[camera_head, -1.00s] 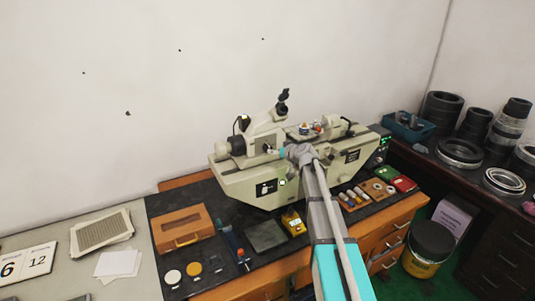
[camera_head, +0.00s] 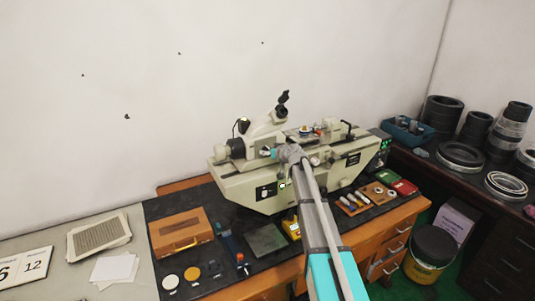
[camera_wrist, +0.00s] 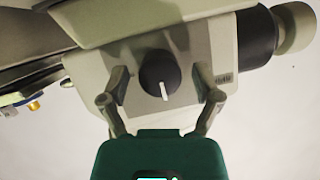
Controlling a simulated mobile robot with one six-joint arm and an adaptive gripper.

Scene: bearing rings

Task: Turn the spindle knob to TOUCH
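The spindle knob (camera_wrist: 158,76) is a dark round knob with a white pointer line, set on the pale machine face in the wrist view. Its pointer runs toward the bottom of the picture, slightly right. A small label (camera_wrist: 224,79) sits to its right, too blurred to read. My gripper (camera_wrist: 160,80) is open, with one finger on each side of the knob and a visible gap to it on both sides. In the head view my gripper (camera_head: 274,153) is at the upper front of the pale measuring machine (camera_head: 235,185), partly hidden by my arm.
A dark cylinder (camera_wrist: 256,45) and pale eyepiece-like part stick out right of the knob in the wrist view. On the bench stand a wooden case (camera_head: 181,232), a yellow device (camera_head: 291,227) and small parts on a wooden board (camera_head: 352,203). Stacked rings (camera_head: 460,156) lie on the right.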

